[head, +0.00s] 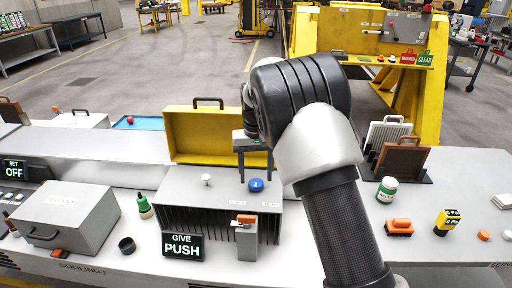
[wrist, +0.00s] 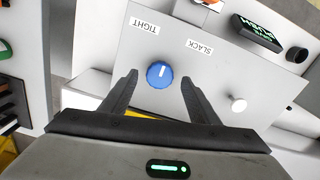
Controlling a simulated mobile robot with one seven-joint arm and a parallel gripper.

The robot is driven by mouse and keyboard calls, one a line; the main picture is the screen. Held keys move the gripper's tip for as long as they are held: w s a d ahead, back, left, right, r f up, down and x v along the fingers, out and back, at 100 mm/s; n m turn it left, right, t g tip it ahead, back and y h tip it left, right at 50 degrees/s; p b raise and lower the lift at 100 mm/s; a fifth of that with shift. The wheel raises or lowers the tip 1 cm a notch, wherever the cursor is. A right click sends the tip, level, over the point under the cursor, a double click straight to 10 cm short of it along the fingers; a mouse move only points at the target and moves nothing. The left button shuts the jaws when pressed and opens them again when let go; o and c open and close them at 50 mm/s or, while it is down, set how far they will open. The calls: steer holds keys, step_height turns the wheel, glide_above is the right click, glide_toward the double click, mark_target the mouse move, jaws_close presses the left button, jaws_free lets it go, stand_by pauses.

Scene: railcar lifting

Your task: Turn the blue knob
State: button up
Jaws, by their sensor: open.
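The blue knob (head: 256,185) sits on top of a grey ribbed box (head: 190,183) in the head view. In the wrist view the blue knob (wrist: 159,74) is round with a white pointer line, between labels reading TIGHT (wrist: 144,26) and SLACK (wrist: 199,46). The pointer is roughly upright in that picture, between the two labels. My gripper (head: 256,174) is above the knob, fingers pointing down. In the wrist view my gripper (wrist: 159,80) is open, one finger on each side of the knob, with gaps between. I cannot tell the height of the fingertips above the panel.
A white knob (head: 207,179) stands on the same box, left of the blue one. A yellow open case (head: 205,135) stands behind. A GIVE PUSH display (head: 182,246) and an orange-topped post (head: 246,238) stand in front. A green-labelled jar (head: 387,190) is to the right.

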mark_target(256, 183)
step_height(256, 183, up, 15)
steer(key=p, duration=0.1)
steer(key=shift+r, duration=0.2)
steer(key=shift+r, duration=0.1)
steer(key=s+d+r+m+t+y+p, duration=0.1)
steer(key=s+d+r+t+p, duration=0.15)
steer(key=s+d+r, duration=0.95)
steer(key=s+d+f+t, duration=0.1)
steer(key=s+d+f, duration=0.1)
steer(key=s, duration=0.8)
steer(key=s+d+f+t+h, duration=0.1)
steer(key=s+d+f+t, duration=0.1)
steer(key=s, duration=0.7)
steer(key=shift+s+d+f+m+p, duration=0.4)
steer(key=shift+d+f, duration=0.15)
steer(key=shift+d, duration=0.15)
